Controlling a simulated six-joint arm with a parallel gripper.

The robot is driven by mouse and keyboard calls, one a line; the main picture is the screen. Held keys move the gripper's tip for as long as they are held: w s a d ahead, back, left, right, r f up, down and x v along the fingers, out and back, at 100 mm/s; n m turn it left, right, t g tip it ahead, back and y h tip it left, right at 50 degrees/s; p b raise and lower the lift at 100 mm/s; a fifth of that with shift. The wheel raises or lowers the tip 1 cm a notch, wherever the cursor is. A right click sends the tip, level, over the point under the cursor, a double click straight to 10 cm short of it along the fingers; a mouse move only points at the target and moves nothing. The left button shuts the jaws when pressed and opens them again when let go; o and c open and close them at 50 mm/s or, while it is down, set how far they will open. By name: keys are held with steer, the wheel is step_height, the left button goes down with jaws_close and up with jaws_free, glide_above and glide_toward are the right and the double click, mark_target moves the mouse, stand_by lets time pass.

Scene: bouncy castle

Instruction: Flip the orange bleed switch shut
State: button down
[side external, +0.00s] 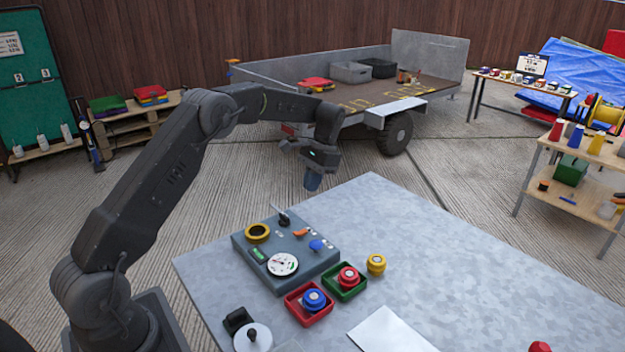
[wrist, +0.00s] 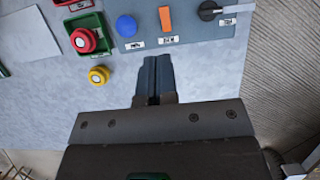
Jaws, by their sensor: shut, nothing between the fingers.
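The orange bleed switch (side external: 300,232) is a small lever on the sloped face of the grey control panel (side external: 318,262). In the wrist view the orange switch (wrist: 165,19) shows near the top centre, above a white label, on the blue-grey panel (wrist: 205,31). My gripper (side external: 313,182) is shut and empty. It hangs pointing down above the far edge of the table, beyond the panel. In the wrist view its closed fingertips (wrist: 157,60) lie just below the panel edge, in line with the switch and apart from it.
A blue button (side external: 317,245) and a black knob (wrist: 209,10) flank the switch. The panel also carries a gauge (side external: 283,264) and a yellow ring (side external: 257,233). Red and green trays with capped pieces and a yellow piece (side external: 376,264) stand nearby. The table's right side (side external: 450,265) is mostly clear.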

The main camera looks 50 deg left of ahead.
mark_target(295, 233)
steer(key=shift+w+r, duration=0.15)
steer(key=shift+r, duration=0.3)
steer(key=shift+w+a+f+g, duration=0.15)
steer(key=shift+w+g, duration=0.45)
steer(key=shift+w, duration=0.1)
steer(key=shift+f, duration=0.1)
steer(key=x, duration=1.4)
